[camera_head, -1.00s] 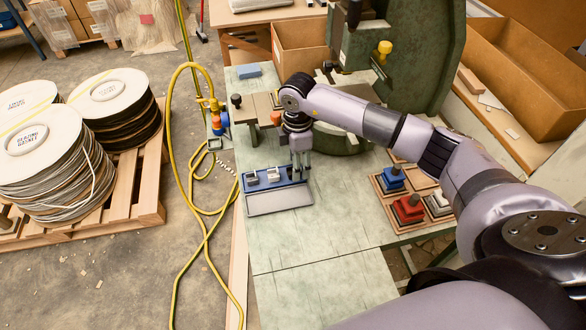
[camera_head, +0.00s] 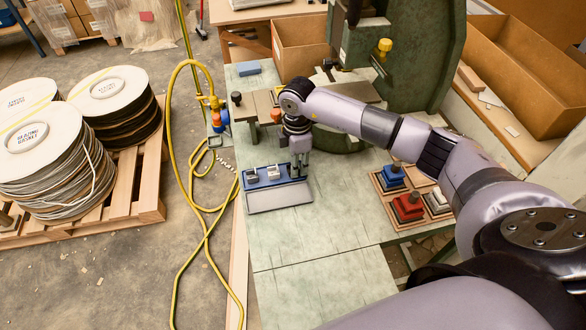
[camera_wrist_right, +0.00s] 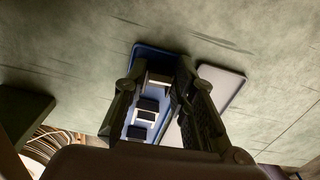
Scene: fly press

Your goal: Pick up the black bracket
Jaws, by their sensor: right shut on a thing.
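My right gripper (camera_head: 300,172) points down at the right end of the blue tray (camera_head: 263,186). It is shut on a small dark thing, taken to be the black bracket, which the fingers mostly hide. In the right wrist view the two fingers (camera_wrist_right: 168,75) stand over the tray (camera_wrist_right: 140,50), close together. A pale grey bracket (camera_head: 251,178) and another pale bracket (camera_head: 273,173) sit to the left of the gripper in the tray. I cannot tell whether the held piece is clear of the tray. My left gripper is not in view.
A grey lidlike panel (camera_head: 280,198) lies at the tray's front. The green press (camera_head: 425,60) stands behind my right arm. Blue (camera_head: 392,176) and red (camera_head: 407,207) handled blocks stand at the right. The front of the green table (camera_head: 320,250) is clear.

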